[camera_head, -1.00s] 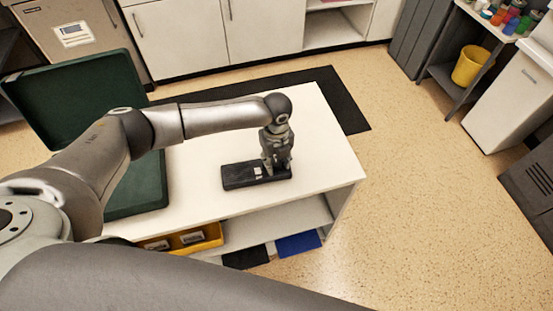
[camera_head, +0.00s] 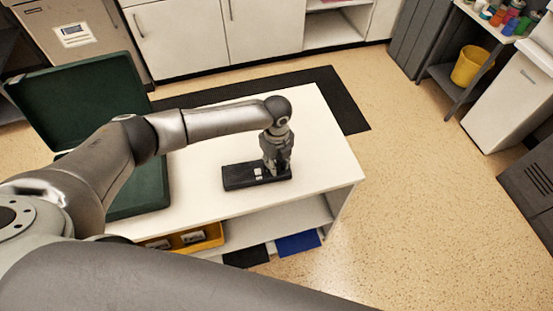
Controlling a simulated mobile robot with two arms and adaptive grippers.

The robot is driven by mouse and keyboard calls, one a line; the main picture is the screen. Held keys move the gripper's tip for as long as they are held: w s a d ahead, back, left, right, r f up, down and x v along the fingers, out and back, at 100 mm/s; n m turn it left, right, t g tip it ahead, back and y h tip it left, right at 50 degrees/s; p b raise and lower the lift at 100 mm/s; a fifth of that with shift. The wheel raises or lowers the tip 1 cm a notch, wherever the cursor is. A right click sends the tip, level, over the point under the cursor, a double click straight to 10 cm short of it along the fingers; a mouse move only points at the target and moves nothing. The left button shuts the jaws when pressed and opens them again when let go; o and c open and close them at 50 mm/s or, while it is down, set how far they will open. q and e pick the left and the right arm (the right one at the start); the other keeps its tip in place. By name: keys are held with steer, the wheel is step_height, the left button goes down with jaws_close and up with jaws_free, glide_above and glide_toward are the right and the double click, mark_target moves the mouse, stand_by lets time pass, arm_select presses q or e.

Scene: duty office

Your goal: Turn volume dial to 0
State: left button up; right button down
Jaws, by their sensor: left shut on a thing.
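A flat black device (camera_head: 238,177) with small white marks lies on the white table (camera_head: 318,150), near its front right part. My left gripper (camera_head: 276,170) points down over the right end of the device. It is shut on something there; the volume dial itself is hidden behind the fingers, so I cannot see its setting. My right gripper is not in view.
An open dark green case (camera_head: 88,95) stands at the table's left side. The tabletop right of the device is clear.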

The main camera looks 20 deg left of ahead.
arm_select(q)
steer(key=n+p, duration=0.1)
steer(key=n, duration=0.1)
steer(key=n+p, duration=0.2)
steer(key=shift+r+n, duration=0.2)
steer(key=shift+n, duration=0.1)
steer(key=n+p, duration=0.2)
steer(key=n, duration=0.2)
steer(key=shift+n+p, duration=0.3)
steer(key=n+p, duration=0.2)
steer(key=n, duration=0.2)
steer(key=shift+f+n+p, duration=0.1)
steer(key=shift+n+p, duration=1.1)
steer(key=shift+n, duration=1.3)
steer(key=shift+w, duration=0.1)
steer(key=o, duration=0.8)
